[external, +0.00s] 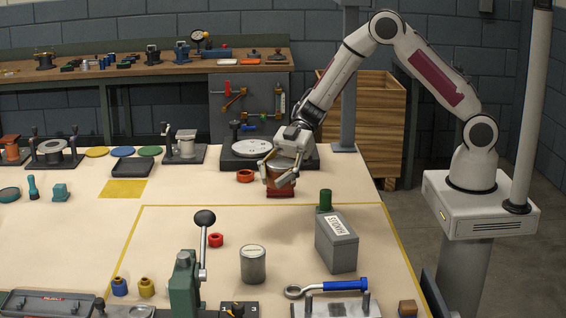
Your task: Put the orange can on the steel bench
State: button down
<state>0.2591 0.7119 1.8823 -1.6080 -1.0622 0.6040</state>
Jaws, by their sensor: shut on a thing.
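My gripper (279,172) points down over the far right part of the pale table, its fingers shut around the sides of an orange-brown can (282,184). The fingers hide part of the can. It is upright, low over a dark red patch or base (281,194); I cannot tell whether they touch. The wide pale work surface (190,225) has yellow lines on it. I cannot tell from its look whether it is the steel bench.
A grey box (337,242), a green cylinder (325,200), a grey canister (253,265) and a lever press (186,280) stand nearer.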

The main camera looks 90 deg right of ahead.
jog(key=s+d+m+t+h, duration=0.1)
jog(key=s+d+m+t, duration=0.1)
jog(key=d, duration=0.9)
jog(key=s+d+m+t+h, duration=0.1)
jog(key=s+d+m+h, duration=0.1)
jog(key=s+d, duration=0.8)
jog(key=s, duration=0.2)
jog(key=shift+s+f, duration=0.4)
jog(key=shift+f, duration=2.95)
jog(key=shift+f, duration=2.05)
jog(key=shift+f, duration=0.1)
